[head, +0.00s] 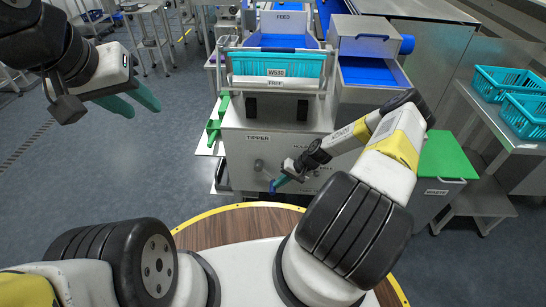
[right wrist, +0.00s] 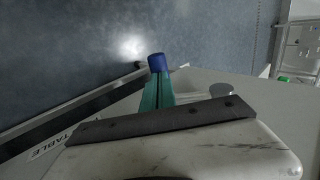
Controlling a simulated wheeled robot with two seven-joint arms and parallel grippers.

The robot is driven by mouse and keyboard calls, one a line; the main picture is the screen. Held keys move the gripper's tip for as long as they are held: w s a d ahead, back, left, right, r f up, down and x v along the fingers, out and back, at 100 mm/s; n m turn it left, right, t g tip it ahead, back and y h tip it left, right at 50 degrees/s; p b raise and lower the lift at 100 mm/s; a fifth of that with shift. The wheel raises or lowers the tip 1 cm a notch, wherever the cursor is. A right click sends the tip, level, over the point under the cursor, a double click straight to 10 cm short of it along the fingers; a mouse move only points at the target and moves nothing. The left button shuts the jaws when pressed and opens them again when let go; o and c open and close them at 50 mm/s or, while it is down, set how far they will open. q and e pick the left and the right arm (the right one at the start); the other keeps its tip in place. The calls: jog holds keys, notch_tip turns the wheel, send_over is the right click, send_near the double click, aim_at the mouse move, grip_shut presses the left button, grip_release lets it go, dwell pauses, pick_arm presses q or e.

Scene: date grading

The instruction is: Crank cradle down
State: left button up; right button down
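The tipper (head: 270,150) is a grey cabinet in the middle of the head view, labelled TIPPER. A crank (head: 261,165) is on the tipper's front, with a blue handle (head: 279,184). My right gripper (head: 287,178) is at that handle. In the right wrist view its teal fingers (right wrist: 157,90) are close together, with the blue handle (right wrist: 157,63) at their tips. My left gripper (head: 132,100) is open and empty, away from the tipper at upper left.
A blue-lined FEED bin (head: 283,22) stands behind the cradle. A green-topped WASTE box (head: 445,158) is right of the tipper, and teal baskets (head: 508,84) sit on a bench further right.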

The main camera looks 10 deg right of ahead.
jog(key=shift+y, duration=0.4)
jog(key=shift+d+f+x, duration=0.1)
jog(key=shift+x, duration=0.9)
jog(key=shift+d+f+x, duration=0.1)
jog(key=shift+x, duration=2.2)
jog(key=shift+s+a+f, duration=0.15)
jog(key=shift+a, duration=0.35)
jog(key=w+v, duration=0.1)
jog(key=v, duration=0.7)
jog(key=shift+s+d+r, duration=0.3)
jog(key=shift+s, duration=0.05)
